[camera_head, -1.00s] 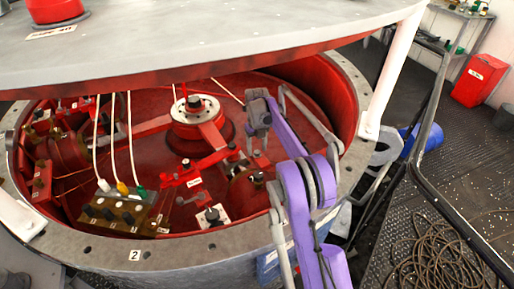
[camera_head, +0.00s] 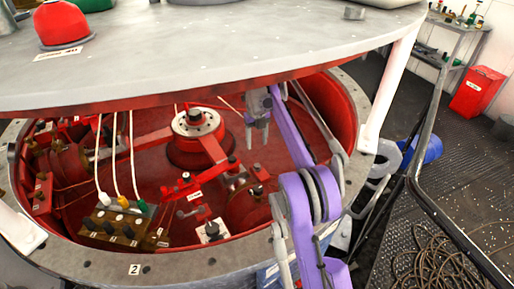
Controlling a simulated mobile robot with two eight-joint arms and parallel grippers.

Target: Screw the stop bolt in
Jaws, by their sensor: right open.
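My right gripper (camera_head: 257,140) hangs inside the round red well on the purple arm, its fingers pointing down. It is open with nothing between its fingers, right of the central hub (camera_head: 198,124). Below and left of it lies a red lever assembly (camera_head: 188,186) with a small white label and dark bolt-like parts. A small white square plate with a dark knob (camera_head: 212,230) is nearer the front rim. I cannot tell which small part is the stop bolt. My left gripper is not in view.
A grey ring rim (camera_head: 190,268) surrounds the well. A grey round lid (camera_head: 200,65) stands over it on white posts (camera_head: 386,95). A brown block with plugs and white cables (camera_head: 118,228) is at the left. A coiled rope (camera_head: 440,262) lies on the deck at right.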

